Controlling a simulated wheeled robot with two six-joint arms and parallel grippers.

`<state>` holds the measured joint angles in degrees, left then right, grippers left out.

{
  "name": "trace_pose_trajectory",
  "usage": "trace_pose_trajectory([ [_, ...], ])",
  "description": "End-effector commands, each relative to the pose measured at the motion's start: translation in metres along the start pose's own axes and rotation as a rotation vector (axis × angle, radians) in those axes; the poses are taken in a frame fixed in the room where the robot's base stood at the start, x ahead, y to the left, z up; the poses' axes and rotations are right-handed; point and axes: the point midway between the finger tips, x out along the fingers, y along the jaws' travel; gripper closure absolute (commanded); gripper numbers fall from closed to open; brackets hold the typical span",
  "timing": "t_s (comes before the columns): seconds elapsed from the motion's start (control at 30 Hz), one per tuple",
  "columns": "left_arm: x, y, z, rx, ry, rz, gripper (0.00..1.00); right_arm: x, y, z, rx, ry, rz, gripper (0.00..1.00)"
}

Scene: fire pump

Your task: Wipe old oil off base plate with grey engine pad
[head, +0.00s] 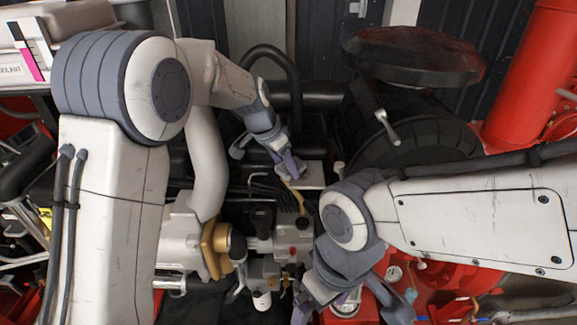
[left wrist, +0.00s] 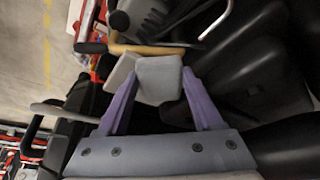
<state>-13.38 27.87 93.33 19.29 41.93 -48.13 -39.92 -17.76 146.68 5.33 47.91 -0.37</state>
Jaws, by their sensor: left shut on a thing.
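The grey pad (left wrist: 159,80) is between the purple fingers of my left gripper (left wrist: 160,88), which is shut on it. In the head view my left gripper (head: 290,168) is above the middle of the engine, and the pale pad (head: 313,174) shows just right of its fingers. My right gripper (head: 350,308) is low in the head view, its fingers spread apart, over a round metal part whose contact with it I cannot tell. I cannot make out the base plate or any oil on it for certain.
Engine parts (head: 290,245) and a brass-coloured ring (head: 214,248) lie below my arms. A large dark cylinder (head: 420,130) with a lever stands behind, with a red pipe (head: 530,75) at the right. Black hoses and pipes crowd the pad; there is little free room.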

Motion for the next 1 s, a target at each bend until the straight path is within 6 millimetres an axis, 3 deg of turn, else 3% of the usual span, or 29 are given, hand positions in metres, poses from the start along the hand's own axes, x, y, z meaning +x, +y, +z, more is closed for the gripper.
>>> trace_pose_trajectory([
  [0.23, -0.008, 0.000, -0.004, 0.001, 0.002, -0.001, 0.77, -0.006, -0.001, 0.000, 0.000, 0.000, 0.000, 0.00],
  [0.73, -0.054, 0.000, -0.023, 0.001, 0.002, -0.002, 0.77, -0.040, -0.003, -0.002, 0.000, 0.000, 0.000, 0.00],
  [1.0, -0.056, 0.000, -0.024, 0.000, 0.001, -0.001, 0.77, -0.041, -0.003, -0.002, 0.000, 0.000, 0.000, 0.00],
])
